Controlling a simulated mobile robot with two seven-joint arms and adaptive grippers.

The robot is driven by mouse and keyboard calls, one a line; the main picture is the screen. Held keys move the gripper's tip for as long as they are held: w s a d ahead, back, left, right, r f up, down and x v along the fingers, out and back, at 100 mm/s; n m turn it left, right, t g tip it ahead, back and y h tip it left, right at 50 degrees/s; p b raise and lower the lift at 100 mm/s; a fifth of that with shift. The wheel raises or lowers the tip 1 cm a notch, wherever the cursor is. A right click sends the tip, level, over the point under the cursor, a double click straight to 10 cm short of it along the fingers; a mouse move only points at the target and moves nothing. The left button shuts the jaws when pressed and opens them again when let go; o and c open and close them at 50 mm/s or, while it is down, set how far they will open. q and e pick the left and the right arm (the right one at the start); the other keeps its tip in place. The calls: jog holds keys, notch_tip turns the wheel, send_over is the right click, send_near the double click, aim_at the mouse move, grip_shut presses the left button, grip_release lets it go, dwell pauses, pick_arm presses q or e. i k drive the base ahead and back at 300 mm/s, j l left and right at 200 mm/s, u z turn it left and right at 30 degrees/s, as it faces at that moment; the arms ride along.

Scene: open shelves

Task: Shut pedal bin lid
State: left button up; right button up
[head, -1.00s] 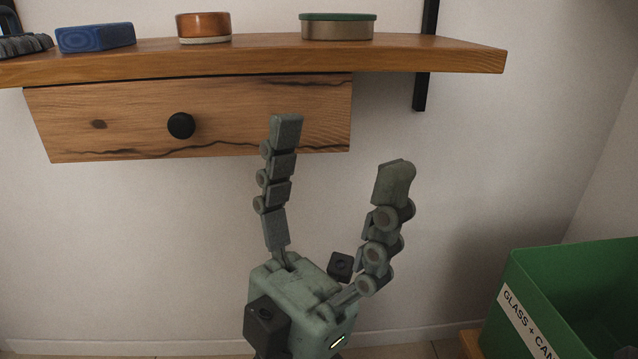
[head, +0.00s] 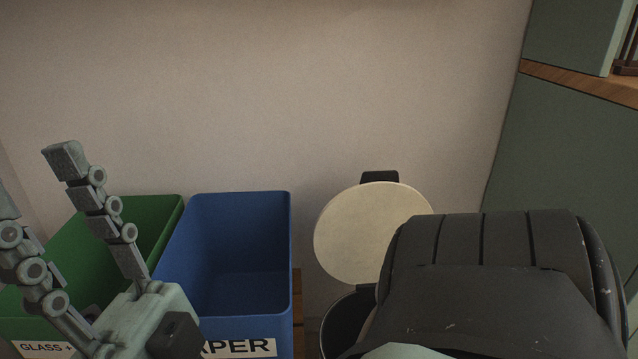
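The pedal bin's round cream lid (head: 365,235) stands raised, its face toward me, with a dark hinge piece (head: 380,177) behind its top. The dark bin body (head: 343,325) shows below it, its mouth open. My dark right arm link hides the lid's lower right edge and much of the bin. My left gripper (head: 33,178) is at the lower left in front of the green bin, fingers spread and empty, well away from the lid. My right gripper is not in view.
A blue paper bin (head: 283,270) stands left of the pedal bin, and a green glass bin (head: 165,222) stands left of that. Both are open-topped. A plain wall is behind. A green cabinet (head: 560,160) with a wooden shelf edge (head: 580,84) is at the right.

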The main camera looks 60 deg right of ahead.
aim_at(353, 233)
jog(key=k+j+z, duration=0.15)
jog(key=k, duration=0.15)
jog(key=k+j+z, duration=0.1)
jog(key=k, duration=0.2)
jog(key=z, duration=2)
jog(key=i+l+z, duration=0.2)
jog(key=z, duration=0.15)
jog(key=i+l+z, duration=0.3)
jog(key=k, duration=0.05)
